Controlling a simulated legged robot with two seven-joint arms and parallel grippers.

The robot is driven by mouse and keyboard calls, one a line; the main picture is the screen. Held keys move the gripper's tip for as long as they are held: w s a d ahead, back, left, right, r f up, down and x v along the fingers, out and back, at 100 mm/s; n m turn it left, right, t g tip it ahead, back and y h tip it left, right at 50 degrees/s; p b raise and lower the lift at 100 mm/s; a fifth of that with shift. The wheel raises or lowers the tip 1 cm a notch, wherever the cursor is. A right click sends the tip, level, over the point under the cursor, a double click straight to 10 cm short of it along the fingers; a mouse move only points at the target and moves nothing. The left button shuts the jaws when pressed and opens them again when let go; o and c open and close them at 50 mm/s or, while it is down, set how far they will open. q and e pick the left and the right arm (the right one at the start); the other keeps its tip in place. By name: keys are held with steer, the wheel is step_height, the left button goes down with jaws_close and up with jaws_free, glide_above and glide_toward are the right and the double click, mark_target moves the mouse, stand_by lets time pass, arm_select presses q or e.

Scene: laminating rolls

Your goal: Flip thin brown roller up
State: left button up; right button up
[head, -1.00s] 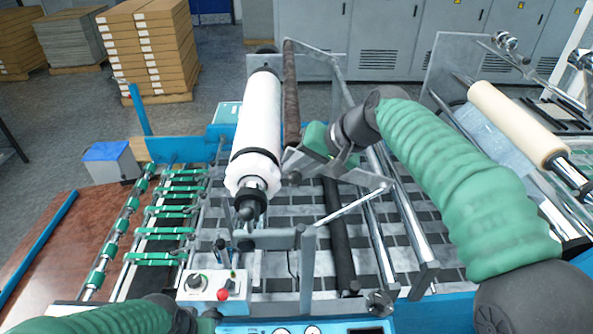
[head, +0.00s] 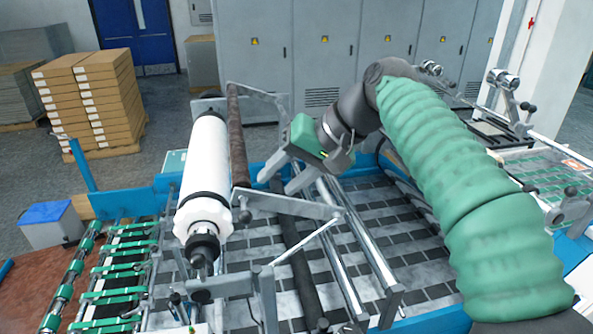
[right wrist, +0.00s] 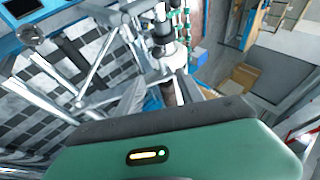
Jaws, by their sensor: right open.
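The thin brown roller (head: 238,140) is raised on its swing arms, close along the right side of the thick white roll (head: 205,165). Its near end meets a grey bracket (head: 290,205). My right gripper (head: 285,180) is open and empty, to the right of the brown roller's near part and apart from it. In the right wrist view a short dark brown piece, probably the roller (right wrist: 168,93), shows beyond the open fingers, with the white roll (right wrist: 173,55) past it. My left gripper is out of view.
Green-banded belts (head: 125,270) are at left. Stacked boxes (head: 90,105) and grey cabinets (head: 335,55) stand behind.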

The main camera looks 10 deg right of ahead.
steer(key=v, duration=0.5)
steer(key=shift+w+d, duration=0.15)
steer(key=shift+d, duration=0.05)
steer(key=shift+a, duration=0.1)
